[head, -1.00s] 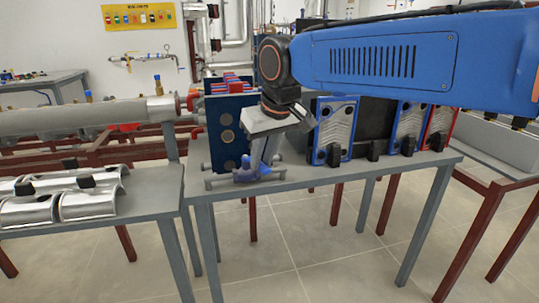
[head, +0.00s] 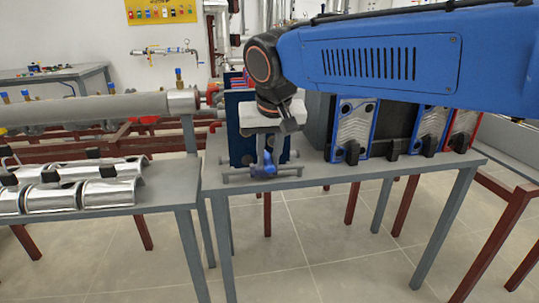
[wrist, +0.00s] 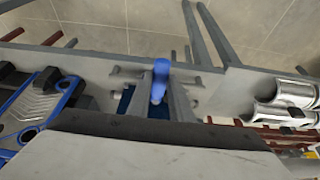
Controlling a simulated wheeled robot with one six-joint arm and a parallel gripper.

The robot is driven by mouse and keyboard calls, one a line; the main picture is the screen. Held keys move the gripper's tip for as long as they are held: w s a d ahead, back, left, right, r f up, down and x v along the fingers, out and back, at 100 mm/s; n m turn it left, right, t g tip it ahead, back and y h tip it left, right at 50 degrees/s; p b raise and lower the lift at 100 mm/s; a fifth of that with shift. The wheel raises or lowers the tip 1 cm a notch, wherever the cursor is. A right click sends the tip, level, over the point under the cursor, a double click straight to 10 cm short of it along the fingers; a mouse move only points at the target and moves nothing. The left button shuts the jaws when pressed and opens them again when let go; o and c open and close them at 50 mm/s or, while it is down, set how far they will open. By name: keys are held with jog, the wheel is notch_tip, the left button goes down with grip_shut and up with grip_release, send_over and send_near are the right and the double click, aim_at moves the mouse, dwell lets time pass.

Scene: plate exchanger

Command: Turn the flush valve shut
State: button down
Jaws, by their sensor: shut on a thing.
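The flush valve's blue handle (head: 264,171) sits on a grey pipe (head: 235,175) low in front of the dark blue plate exchanger (head: 240,115), near the bench's front edge. My gripper (head: 265,162) points down at the valve from above. In the wrist view the blue handle (wrist: 160,76) stands between the two grey fingers of my gripper (wrist: 161,95), which are shut on it. The fingers hide part of the valve body and some of the exchanger's front.
Blue-framed plates (head: 354,130) and a red-framed plate (head: 463,130) stand to the right on the same grey bench (head: 330,172). Shiny metal half-shells (head: 110,192) lie on the left bench. Floor in front is clear.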

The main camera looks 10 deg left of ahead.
jog(key=c, duration=1.6)
grip_release()
jog(key=shift+a, duration=0.1)
jog(key=shift+r, duration=0.1)
jog(key=v, duration=1.7)
jog(key=shift+s, duration=0.2)
